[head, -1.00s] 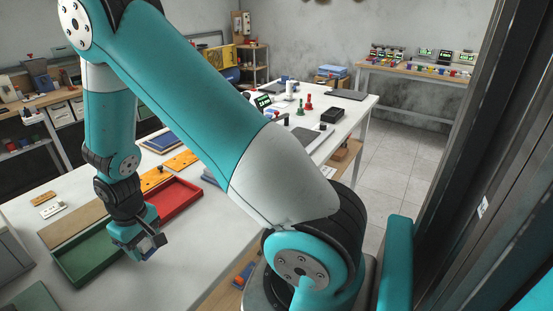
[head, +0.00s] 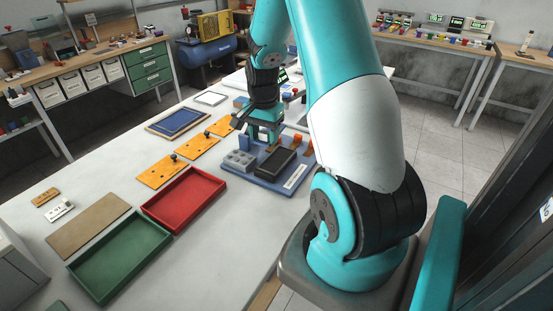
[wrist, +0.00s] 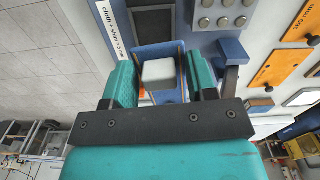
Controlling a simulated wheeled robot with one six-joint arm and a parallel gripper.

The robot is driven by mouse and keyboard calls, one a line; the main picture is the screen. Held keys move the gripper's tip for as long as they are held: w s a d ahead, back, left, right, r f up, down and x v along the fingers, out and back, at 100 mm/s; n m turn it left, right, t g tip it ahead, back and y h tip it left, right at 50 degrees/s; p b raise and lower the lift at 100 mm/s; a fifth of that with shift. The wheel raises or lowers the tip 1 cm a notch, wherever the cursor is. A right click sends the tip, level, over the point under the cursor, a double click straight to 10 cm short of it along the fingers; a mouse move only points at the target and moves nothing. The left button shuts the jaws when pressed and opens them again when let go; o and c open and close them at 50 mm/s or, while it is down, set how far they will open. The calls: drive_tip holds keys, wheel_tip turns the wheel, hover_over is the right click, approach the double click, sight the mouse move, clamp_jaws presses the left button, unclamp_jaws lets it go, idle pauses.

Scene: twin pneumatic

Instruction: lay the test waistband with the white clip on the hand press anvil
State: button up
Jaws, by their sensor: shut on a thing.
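My gripper (wrist: 158,90) is shut on a pale, white-grey block (wrist: 158,73), seen between its teal fingers in the wrist view. I take this block to be the white clip; the band itself cannot be made out. In the head view my gripper (head: 263,142) is low over the back of a blue fixture (head: 262,181), and its fingertips are partly hidden. The fixture carries a grey studded block (head: 239,161), a black block (head: 277,162) and orange parts (head: 303,145). I cannot tell whether this is the hand press, nor which part is the anvil.
Workbenches stand behind.

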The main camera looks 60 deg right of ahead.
sight(271, 167)
drive_tip(key=shift+s+d+f+m+p, duration=0.35)
drive_tip(key=shift+s+d+m, duration=0.25)
drive_tip(key=shift+d, duration=0.1)
wheel_tip(271, 167, down, 8)
drive_tip(key=shift+w+f+p, duration=0.1)
drive_tip(key=shift+f+p, duration=0.1)
drive_tip(key=shift+p, duration=0.8)
drive_tip(key=shift+f, duration=0.15)
drive_tip(key=shift+f, duration=0.1)
